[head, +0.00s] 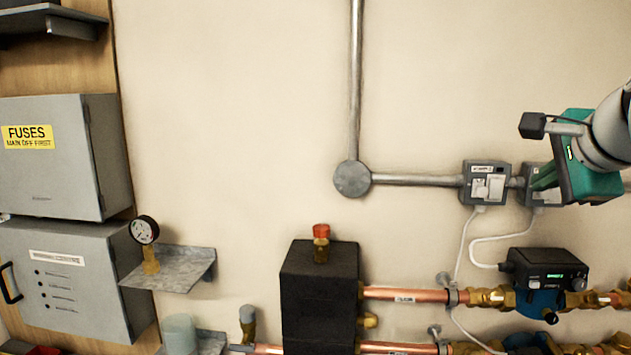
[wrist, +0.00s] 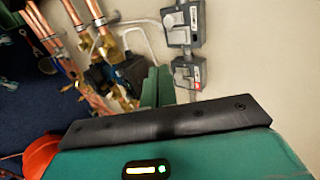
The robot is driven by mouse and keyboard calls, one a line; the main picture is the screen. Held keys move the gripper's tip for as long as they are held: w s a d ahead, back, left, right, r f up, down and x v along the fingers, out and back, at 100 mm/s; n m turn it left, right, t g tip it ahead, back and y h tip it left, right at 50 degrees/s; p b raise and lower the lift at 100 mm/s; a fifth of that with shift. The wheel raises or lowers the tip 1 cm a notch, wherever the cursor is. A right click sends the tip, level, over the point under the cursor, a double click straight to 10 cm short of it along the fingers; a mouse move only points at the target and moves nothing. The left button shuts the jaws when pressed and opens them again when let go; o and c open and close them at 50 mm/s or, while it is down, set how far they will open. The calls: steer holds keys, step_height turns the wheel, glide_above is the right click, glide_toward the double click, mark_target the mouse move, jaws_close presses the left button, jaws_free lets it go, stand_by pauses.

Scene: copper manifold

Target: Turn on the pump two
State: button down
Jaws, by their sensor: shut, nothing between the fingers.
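Two grey switch boxes are on the wall at the right: the left box (head: 476,194) shows a white switch plate and a label too small to read. The right box (head: 528,198) is partly hidden by my gripper (head: 540,182). My gripper is teal, shut and empty, with its fingertips in front of or at the right box; contact cannot be told. In the wrist view, the green fingers (wrist: 157,82) show beside the nearer grey box (wrist: 187,76), with the other box (wrist: 183,24) beyond it. A black pump (head: 548,268) with a lit green display sits below on the copper pipe.
A metal conduit (head: 415,180) runs to the boxes, and white cables (head: 463,245) hang below them. Copper pipes (head: 405,294) and a black block (head: 320,295) are lower down. Grey fuse cabinets (head: 45,160) and a gauge (head: 144,231) are at left.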

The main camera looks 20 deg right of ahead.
glide_toward(495, 192)
steer(key=shift+s+f+x, duration=0.15)
steer(key=shift+f+x, duration=0.05)
steer(key=shift+x, duration=0.95)
steer(key=shift+s+f+x, duration=0.1)
steer(key=shift+f+x, duration=0.1)
steer(key=shift+x, duration=1)
steer(key=shift+s+f+x, duration=0.15)
steer(key=shift+x, duration=1)
steer(key=shift+w+f, duration=0.1)
steer(key=shift+w, duration=0.1)
steer(key=shift+r, duration=0.95)
steer(key=shift+s+a+f, duration=0.1)
